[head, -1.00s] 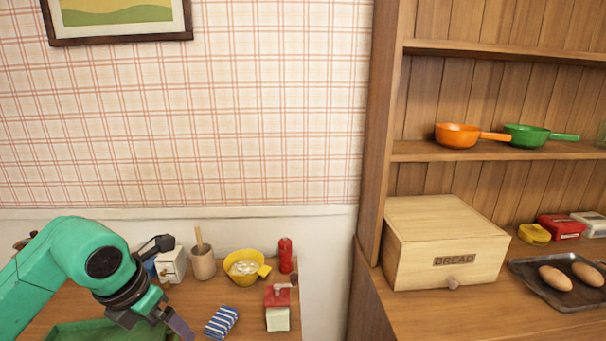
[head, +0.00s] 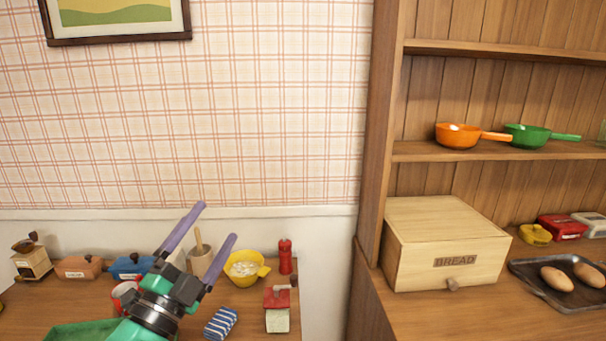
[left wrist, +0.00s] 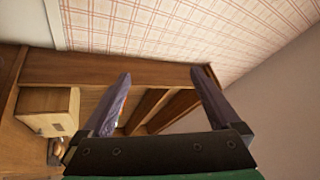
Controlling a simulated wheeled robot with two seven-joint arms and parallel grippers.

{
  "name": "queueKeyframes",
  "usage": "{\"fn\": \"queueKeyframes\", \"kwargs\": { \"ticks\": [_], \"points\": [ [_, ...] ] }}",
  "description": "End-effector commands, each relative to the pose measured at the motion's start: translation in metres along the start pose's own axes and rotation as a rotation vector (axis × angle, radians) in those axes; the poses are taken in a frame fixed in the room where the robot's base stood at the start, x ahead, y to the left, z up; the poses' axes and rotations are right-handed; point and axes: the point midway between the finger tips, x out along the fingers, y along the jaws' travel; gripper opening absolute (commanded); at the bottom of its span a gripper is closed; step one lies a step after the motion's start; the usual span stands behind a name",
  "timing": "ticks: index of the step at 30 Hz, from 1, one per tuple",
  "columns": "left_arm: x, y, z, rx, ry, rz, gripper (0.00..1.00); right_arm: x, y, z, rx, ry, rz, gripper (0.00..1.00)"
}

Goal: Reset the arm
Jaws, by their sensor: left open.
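My left gripper (head: 217,222) is raised above the left counter in the head view, with its two purple fingers pointing up and to the right. The fingers are spread apart, and nothing is between them. In the left wrist view the fingers (left wrist: 160,85) also stand wide apart, with the wooden shelf unit and the plaid wall beyond them. My right gripper shows in neither view.
The left counter holds a coffee grinder (head: 31,260), a yellow bowl (head: 243,268), a red pepper mill (head: 285,257), a red-topped shaker (head: 277,310) and a striped blue block (head: 221,322). The air before the wall is clear.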

Motion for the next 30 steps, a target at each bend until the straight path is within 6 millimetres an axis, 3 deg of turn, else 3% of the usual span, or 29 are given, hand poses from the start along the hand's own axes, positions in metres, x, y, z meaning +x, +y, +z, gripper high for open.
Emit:
{"fn": "queueKeyframes", "kwargs": {
  "ticks": [1,3,6,8,12,15,21,30],
  "points": [
    [-0.015,0.015,0.039,-0.137,-0.183,0.023,0.96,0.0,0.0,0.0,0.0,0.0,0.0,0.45],
    [-0.046,0.046,0.089,-0.308,-0.44,0.081,0.96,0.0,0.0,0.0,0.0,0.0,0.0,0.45],
    [-0.104,0.101,0.134,-0.504,-0.758,0.202,0.96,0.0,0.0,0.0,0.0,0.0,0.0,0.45],
    [-0.14,0.13,0.146,-0.592,-0.913,0.281,0.96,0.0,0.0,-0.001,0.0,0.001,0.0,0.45],
    [-0.212,0.182,0.146,-0.743,-1.18,0.459,0.96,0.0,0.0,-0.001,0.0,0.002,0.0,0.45],
    [-0.256,0.208,0.136,-0.82,-1.324,0.577,0.96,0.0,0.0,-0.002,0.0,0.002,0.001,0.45],
    [-0.331,0.24,0.099,-0.942,-1.551,0.815,0.96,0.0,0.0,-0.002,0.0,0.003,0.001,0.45],
    [-0.38,0.362,0.146,-0.926,-1.601,0.869,0.96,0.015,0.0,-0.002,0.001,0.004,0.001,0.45]
  ]
}}
